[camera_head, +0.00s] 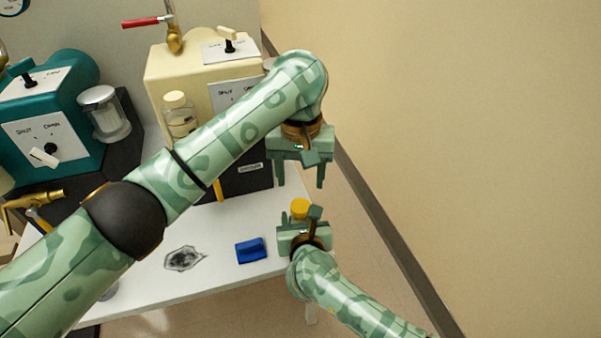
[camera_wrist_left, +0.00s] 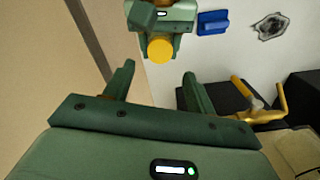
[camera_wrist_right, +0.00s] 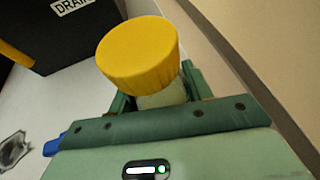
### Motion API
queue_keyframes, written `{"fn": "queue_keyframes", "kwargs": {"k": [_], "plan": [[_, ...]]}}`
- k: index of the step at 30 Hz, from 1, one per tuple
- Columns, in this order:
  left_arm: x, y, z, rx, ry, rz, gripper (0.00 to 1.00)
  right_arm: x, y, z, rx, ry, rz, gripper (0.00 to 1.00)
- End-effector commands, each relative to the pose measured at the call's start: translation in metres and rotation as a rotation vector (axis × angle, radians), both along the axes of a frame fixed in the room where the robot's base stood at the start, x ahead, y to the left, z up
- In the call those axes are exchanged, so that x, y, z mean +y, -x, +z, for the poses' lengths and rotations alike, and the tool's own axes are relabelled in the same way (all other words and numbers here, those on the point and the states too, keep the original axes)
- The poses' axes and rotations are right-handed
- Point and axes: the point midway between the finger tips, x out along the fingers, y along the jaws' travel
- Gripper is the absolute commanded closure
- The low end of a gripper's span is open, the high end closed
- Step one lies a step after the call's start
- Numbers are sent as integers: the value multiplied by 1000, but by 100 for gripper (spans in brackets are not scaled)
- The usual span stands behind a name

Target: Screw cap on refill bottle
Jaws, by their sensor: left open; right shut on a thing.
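The refill bottle (camera_wrist_right: 165,97) has a pale body, mostly hidden between the fingers of my right gripper (camera_head: 302,219), which is shut on it. A yellow cap (camera_wrist_right: 138,55) sits on top of the bottle; whether it is tight I cannot tell. The cap also shows in the head view (camera_head: 299,207) and in the left wrist view (camera_wrist_left: 160,49). My left gripper (camera_head: 300,184) is open and empty, fingers pointing down, a little beyond the cap in the head view and apart from it. In the left wrist view the cap lies ahead of its open fingers (camera_wrist_left: 159,76).
A white table (camera_head: 215,276) carries a blue block-like object (camera_head: 250,250) and a dark-edged crumpled patch (camera_head: 184,258). Behind stand a cream machine (camera_head: 163,68) with a capped jar (camera_head: 178,112) and a teal machine (camera_head: 70,88). The wall (camera_head: 480,130) closes the right side.

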Motion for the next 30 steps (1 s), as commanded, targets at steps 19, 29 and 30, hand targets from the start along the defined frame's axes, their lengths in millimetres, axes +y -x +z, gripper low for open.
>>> {"fn": "queue_keyframes", "kwargs": {"k": [19, 29, 30], "plan": [[0, 1, -75, 2, 1, -1, 44, 0, 0, 0, 0, 0, 0, 100], [0, 0, -80, 0, 0, -1, 44, 0, 0, 0, 0, 0, 0, 100], [0, 0, -80, 1, 0, -1, 44, 0, 0, 0, 0, 0, 0, 100]]}}
